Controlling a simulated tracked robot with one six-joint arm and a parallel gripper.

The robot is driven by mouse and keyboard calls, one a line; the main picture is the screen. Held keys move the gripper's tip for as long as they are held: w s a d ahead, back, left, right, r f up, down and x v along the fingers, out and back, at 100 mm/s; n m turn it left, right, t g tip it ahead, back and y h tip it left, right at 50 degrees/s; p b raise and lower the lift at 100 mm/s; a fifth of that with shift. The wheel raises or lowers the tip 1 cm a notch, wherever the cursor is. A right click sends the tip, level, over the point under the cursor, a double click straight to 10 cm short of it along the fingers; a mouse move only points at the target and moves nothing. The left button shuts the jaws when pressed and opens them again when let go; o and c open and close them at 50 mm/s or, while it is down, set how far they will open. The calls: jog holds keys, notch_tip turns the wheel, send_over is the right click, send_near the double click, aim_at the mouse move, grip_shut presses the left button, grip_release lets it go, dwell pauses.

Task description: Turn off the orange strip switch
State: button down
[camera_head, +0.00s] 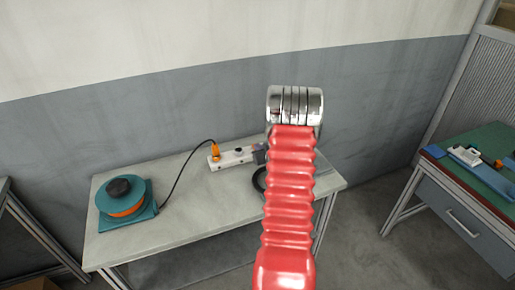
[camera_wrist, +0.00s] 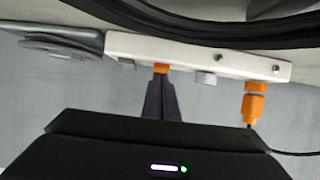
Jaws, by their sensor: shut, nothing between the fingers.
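A white power strip (camera_wrist: 120,45) runs across the top of the wrist view, with a small orange switch (camera_wrist: 161,68) on its edge. A small green light (camera_wrist: 218,57) shows on the strip. My gripper (camera_wrist: 161,82) is shut and empty, its dark fingertips right at the orange switch. I cannot tell whether they touch it. An orange plug (camera_wrist: 255,100) with a black cable sits at the strip's right end. In the head view the strip (camera_head: 230,160) lies at the back of the table, its right end by my red arm, which hides the switch.
A teal device with an orange reel (camera_head: 126,208) stands at the left of the grey table (camera_head: 185,222); the black cable runs toward it. A black ring (camera_head: 259,181) lies partly behind my arm. A green-topped bench (camera_head: 488,150) with a white device stands at right.

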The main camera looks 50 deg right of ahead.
jog(key=shift+r, duration=0.7)
jog(key=shift+r, duration=0.15)
jog(key=shift+r, duration=0.25)
jog(key=f+v, duration=0.1)
jog(key=v, duration=1)
jog(key=shift+s+a, duration=0.15)
jog(key=shift+s, duration=0.15)
jog(key=shift+r, duration=0.2)
